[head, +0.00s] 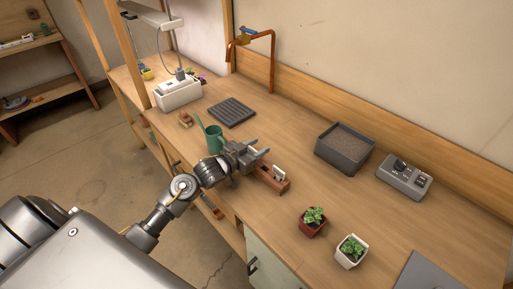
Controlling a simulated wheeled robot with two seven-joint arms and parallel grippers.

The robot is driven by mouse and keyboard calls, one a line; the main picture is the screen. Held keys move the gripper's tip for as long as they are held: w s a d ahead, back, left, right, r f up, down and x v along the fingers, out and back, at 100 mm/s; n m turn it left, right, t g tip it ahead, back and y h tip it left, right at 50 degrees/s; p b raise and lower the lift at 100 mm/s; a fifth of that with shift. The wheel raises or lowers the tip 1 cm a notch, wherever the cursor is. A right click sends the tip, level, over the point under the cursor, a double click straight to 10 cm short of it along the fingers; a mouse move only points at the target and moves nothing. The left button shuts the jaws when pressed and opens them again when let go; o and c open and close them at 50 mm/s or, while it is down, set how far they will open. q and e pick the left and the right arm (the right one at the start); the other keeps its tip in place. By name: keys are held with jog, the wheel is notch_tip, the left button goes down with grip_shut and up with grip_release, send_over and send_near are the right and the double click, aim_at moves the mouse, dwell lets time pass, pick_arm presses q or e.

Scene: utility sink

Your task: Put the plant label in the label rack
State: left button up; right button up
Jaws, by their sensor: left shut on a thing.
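The label rack (273,182) is a small reddish-brown wooden block on the bench, just right of my left gripper. A small white upright piece (280,172) shows at the rack; I cannot tell whether it is the plant label or another label. My left gripper (257,158) reaches in from the left and is at the rack's far-left end, close over it. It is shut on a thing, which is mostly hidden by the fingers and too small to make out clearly. My right gripper is not in view.
A green watering can (214,139) stands just behind my left gripper. A dark ribbed mat (232,112), a soil tray (344,148), a grey control box (404,177) and two potted plants (313,221) (351,250) stand around. The bench between rack and soil tray is clear.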

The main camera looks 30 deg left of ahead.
pick_arm(q)
jog(key=o, duration=0.9)
jog(key=shift+s+d+f, duration=0.15)
jog(key=shift+f, duration=0.35)
jog(key=shift+s+d+f, duration=0.1)
jog(key=shift+d+f, duration=0.05)
jog(key=shift+f, duration=0.3)
jog(key=shift+w+r+g, duration=0.1)
jog(key=shift+r+g, duration=0.2)
jog(key=shift+r, duration=0.2)
jog(key=v, duration=0.5)
jog(key=b+v, duration=0.1)
jog(key=v, duration=0.4)
jog(key=shift+a+r, duration=0.15)
jog(key=shift+a, duration=0.2)
jog(key=shift+v, duration=0.85)
jog(key=shift+d+r, duration=0.1)
jog(key=shift+r, duration=0.05)
